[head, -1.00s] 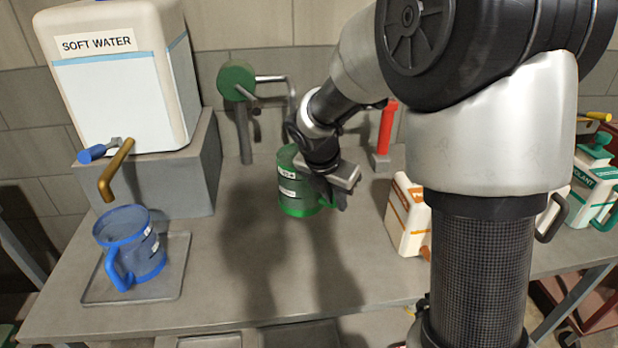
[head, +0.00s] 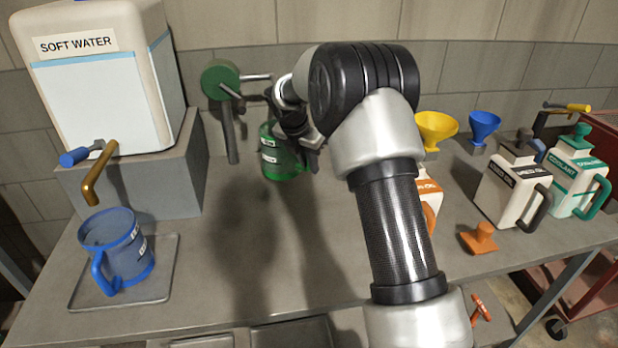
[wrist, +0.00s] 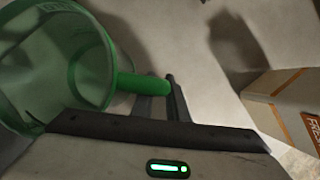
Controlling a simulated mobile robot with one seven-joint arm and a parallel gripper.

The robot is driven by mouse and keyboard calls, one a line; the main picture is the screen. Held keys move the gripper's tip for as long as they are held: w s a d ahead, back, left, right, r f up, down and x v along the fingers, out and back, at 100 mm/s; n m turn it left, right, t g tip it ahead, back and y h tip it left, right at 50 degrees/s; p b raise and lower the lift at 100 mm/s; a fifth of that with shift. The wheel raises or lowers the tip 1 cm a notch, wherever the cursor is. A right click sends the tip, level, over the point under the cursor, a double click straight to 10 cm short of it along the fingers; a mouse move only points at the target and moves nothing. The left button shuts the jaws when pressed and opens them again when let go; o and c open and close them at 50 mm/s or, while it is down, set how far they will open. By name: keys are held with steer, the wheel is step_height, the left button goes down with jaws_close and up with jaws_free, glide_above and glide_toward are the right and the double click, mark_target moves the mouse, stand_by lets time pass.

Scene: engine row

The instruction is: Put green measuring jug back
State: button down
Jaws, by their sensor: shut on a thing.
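The jug's top is partly hidden by my wrist in the head view. I cannot tell whether its base touches the bench.
A blue jug (head: 118,255) stands on a tray (head: 165,285) under the brass tap (head: 98,175) of the soft water tank (head: 100,90). The bench (head: 270,265) is clear in front of the green jug.

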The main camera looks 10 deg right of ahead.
step_height(320, 180, down, 4)
steer(key=shift+f+b, duration=0.1)
steer(key=shift+b, duration=0.25)
steer(key=shift+w+f, duration=0.2)
steer(key=shift+w, duration=0.05)
steer(key=shift+f, duration=0.15)
steer(key=c, duration=1.7)
jaws_free()
steer(key=shift+c, duration=0.2)
steer(key=shift+s, duration=0.1)
